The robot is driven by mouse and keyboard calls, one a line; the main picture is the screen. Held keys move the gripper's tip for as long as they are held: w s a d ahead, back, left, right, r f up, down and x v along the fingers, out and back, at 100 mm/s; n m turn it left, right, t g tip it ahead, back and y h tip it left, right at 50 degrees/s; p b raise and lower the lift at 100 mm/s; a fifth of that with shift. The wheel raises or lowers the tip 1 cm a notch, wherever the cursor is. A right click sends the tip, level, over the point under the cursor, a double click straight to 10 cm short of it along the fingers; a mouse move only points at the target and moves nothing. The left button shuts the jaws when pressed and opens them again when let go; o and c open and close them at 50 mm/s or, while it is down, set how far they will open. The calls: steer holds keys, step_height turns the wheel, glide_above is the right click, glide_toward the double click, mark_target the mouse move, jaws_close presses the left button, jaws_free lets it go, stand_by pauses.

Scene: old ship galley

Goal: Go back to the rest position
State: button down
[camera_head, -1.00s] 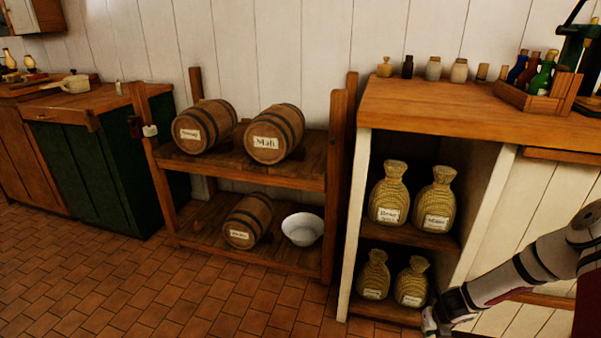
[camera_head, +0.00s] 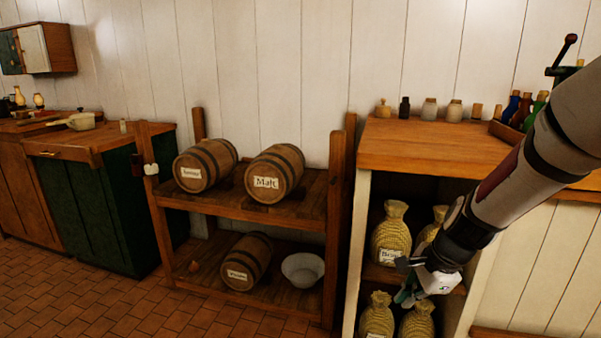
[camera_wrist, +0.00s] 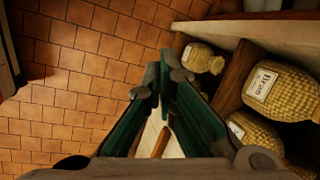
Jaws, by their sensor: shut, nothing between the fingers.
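My gripper (camera_head: 412,283) hangs at the end of my arm in the head view, in front of the open cabinet with the sacks. In the wrist view my gripper (camera_wrist: 163,80) points down, its two green fingers meeting at the tips with nothing held. It appears close in front of the labelled sacks; whether it touches one I cannot tell. A sack labelled Bran (camera_head: 390,235) stands on the cabinet's upper shelf and also shows in the wrist view (camera_wrist: 283,90). My forearm hides part of the sack beside it (camera_head: 432,225).
The cabinet (camera_head: 430,148) carries several jars and a bottle crate (camera_head: 512,134). Left of it a wooden rack (camera_head: 240,216) holds barrels, including Malt (camera_head: 274,173), and a white bowl (camera_head: 303,269). A green counter (camera_head: 105,200) stands further left. The tiled floor (camera_head: 70,300) in front is clear.

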steer(key=s+a+r+n+g, duration=0.1)
steer(key=s+a+r+n, duration=0.1)
steer(key=s+r+n, duration=0.35)
steer(key=s+a+r+n+g, duration=0.1)
steer(key=s+a+r+n, duration=0.2)
steer(key=s+r, duration=0.45)
steer(key=s+d+r+n+g+h, duration=0.2)
steer(key=s+n, duration=0.6)
steer(key=s, duration=1.5)
step_height(320, 180, up, 35)
steer(key=t+p, duration=0.5)
steer(key=p, duration=2.8)
steer(key=shift+w+a, duration=0.3)
steer(key=shift+w, duration=0.1)
steer(key=shift+n, duration=0.25)
